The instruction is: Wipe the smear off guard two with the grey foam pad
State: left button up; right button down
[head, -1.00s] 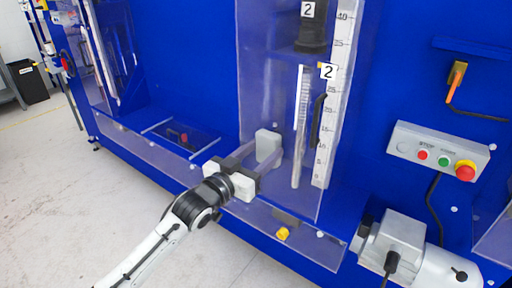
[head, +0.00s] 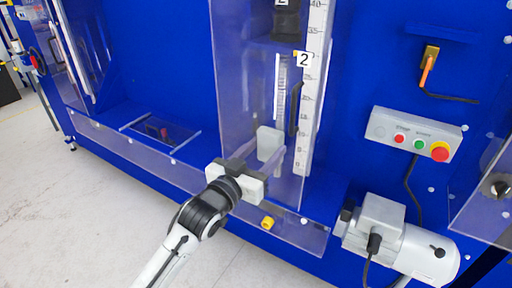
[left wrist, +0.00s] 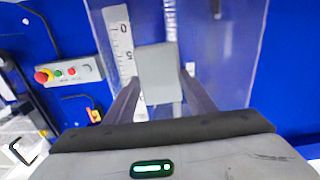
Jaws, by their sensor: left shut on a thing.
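My left gripper (head: 271,158) is shut on the grey foam pad (head: 269,140) and holds it upright at the lower part of guard two (head: 240,85), a clear panel beside the label "2". In the left wrist view the pad (left wrist: 159,72) sits between the two fingertips (left wrist: 160,86), in front of the clear panel. I cannot tell whether the pad touches the panel. No smear can be made out on the guard. My right gripper is not in view.
A white ruler scale (head: 314,90) and a black handle (head: 294,110) are right of the pad. A control box with buttons (head: 414,133) and a grey motor (head: 400,240) stand further right. A clear low rail (head: 130,145) runs along the machine's front.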

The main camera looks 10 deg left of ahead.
pick_arm(q)
jog(key=shift+s+d, duration=0.15)
jog(key=shift+d, duration=0.3)
jog(key=shift+w+a, duration=0.45)
jog(key=shift+a, duration=0.7)
jog(key=shift+w+a, duration=0.45)
jog(key=shift+a, duration=0.75)
jog(key=shift+w+a, duration=0.45)
jog(key=shift+a, duration=0.7)
jog(key=shift+w+a, duration=0.25)
jog(key=shift+a, duration=0.55)
jog(key=shift+w+a, duration=0.2)
jog(key=shift+a, duration=0.6)
jog(key=v, duration=0.6)
